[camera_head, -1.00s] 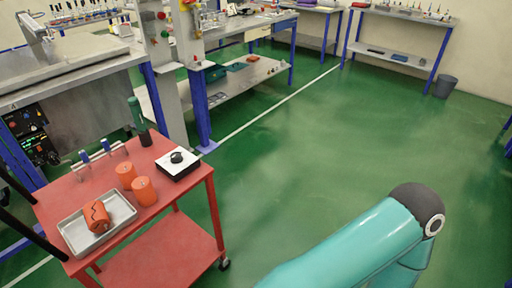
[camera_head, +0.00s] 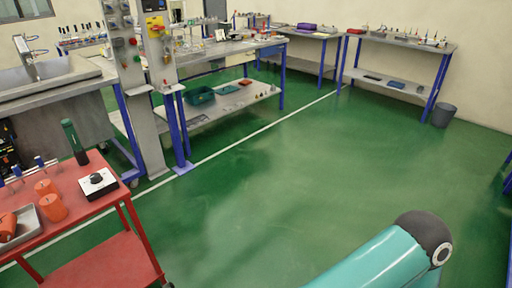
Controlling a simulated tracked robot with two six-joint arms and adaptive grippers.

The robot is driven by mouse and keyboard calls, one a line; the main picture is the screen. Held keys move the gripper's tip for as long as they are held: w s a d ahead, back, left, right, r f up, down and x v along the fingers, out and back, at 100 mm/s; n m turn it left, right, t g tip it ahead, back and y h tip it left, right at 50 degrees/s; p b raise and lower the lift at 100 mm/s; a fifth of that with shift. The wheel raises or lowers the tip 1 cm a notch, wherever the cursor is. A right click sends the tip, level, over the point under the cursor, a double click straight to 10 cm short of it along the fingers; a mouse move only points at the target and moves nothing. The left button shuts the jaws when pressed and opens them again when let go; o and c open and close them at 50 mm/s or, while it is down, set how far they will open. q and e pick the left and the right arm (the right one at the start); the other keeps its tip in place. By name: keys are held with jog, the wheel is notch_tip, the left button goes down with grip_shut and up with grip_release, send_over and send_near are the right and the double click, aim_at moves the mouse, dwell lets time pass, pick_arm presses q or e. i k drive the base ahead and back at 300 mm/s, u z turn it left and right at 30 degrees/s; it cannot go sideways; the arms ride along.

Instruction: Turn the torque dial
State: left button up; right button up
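A white box with a black knob on top, which looks like the torque dial (camera_head: 97,183), sits near the right end of the red cart (camera_head: 108,210) at the lower left. A teal and dark grey link of my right arm shows at the lower right, far from the cart. Neither of my grippers is in view.
On the cart are two orange cylinders (camera_head: 52,207), a dark green tool (camera_head: 74,142) and a metal tray (camera_head: 24,228) cut off at the left edge. Workbenches (camera_head: 230,45) and posts with buttons stand behind. The green floor (camera_head: 290,180) at centre and right is clear.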

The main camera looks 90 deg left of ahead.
aim_at(95, 178)
jog(key=z, duration=0.5)
jog(key=i, duration=0.2)
jog(key=u, duration=3.15)
jog(key=i, duration=0.3)
jog(key=u, duration=1.75)
jog(key=k, duration=0.6)
jog(key=u, duration=0.5)
jog(key=i, duration=1.65)
jog(key=z, duration=0.4)
